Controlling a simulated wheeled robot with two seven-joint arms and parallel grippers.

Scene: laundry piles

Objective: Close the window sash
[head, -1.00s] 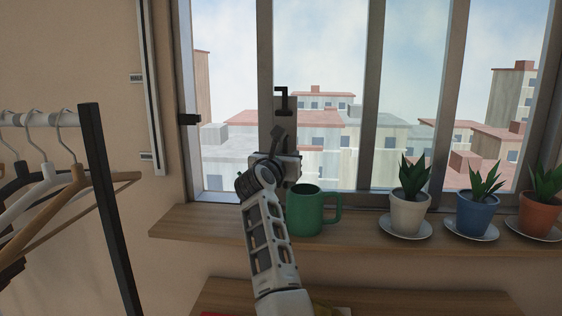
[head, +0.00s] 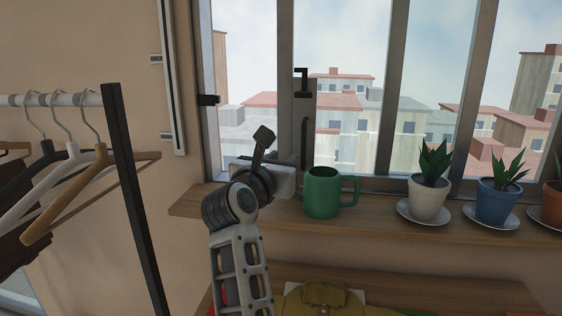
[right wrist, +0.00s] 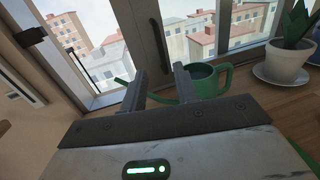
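The window sash (head: 285,60) has a grey upright edge with a black latch (head: 302,84) and a dark upright handle (head: 304,140). The handle also shows in the right wrist view (right wrist: 158,38). A gap lies between the sash edge and the left window frame (head: 210,60). My right gripper (head: 265,137) is in front of this gap, left of the handle and apart from it. In the right wrist view its two fingers (right wrist: 159,75) are spread with nothing between them. My left gripper is out of view.
Potted plants on saucers (head: 430,190) stand further right. A clothes rack (head: 135,190) with hangers is at the left. Clothes (head: 325,297) lie below the sill.

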